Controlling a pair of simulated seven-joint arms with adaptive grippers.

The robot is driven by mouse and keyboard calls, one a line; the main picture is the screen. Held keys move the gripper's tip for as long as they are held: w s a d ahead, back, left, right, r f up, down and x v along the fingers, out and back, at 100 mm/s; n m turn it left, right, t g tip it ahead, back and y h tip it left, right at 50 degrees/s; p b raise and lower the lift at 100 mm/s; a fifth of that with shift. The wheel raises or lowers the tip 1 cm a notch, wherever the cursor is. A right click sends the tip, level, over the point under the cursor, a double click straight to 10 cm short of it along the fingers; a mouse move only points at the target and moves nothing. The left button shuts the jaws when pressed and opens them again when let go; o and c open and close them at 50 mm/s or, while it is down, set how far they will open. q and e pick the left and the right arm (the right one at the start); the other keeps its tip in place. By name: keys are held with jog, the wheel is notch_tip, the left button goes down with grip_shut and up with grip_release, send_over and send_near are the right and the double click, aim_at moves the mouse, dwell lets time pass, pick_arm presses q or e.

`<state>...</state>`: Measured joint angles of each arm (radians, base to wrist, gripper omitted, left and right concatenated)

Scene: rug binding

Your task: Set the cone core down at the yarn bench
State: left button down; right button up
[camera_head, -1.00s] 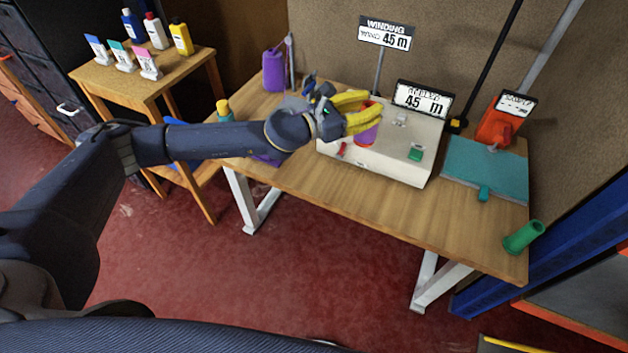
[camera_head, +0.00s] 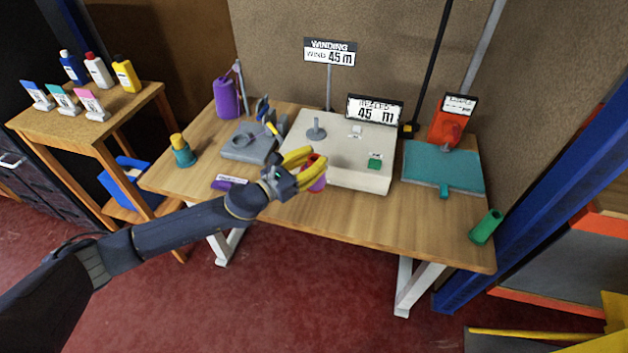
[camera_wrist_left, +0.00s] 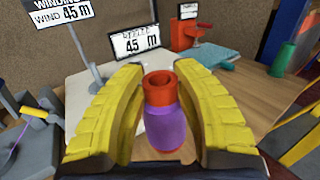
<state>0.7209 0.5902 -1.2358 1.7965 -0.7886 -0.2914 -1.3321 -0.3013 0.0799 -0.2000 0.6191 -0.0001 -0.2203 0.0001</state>
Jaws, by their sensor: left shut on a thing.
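The cone core (camera_head: 318,184) is a red tube with purple yarn wound around it. My left gripper (camera_head: 315,165) is shut on it, with the yellow fingers on either side. The left wrist view shows the cone core (camera_wrist_left: 160,128) upright between the fingers, its open red top facing up. In the head view it is partly hidden by the fingers, in front of the winder's left part; I cannot tell whether it touches the wood. The yarn bench (camera_head: 345,215) has a wooden top. My right gripper is not in view.
The cream winder (camera_head: 345,170) has a bare grey spindle (camera_head: 316,130). A teal board (camera_head: 442,170) and green tube (camera_head: 485,227) lie right. The front strip is mostly clear.

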pick_arm(q)
notch_tip(320, 180, down, 8)
jog(key=shift+f, duration=0.15)
dwell(0.7)
jog(key=shift+f, duration=0.15)
jog(key=c, duration=1)
grip_release()
jog(key=shift+c, duration=0.2)
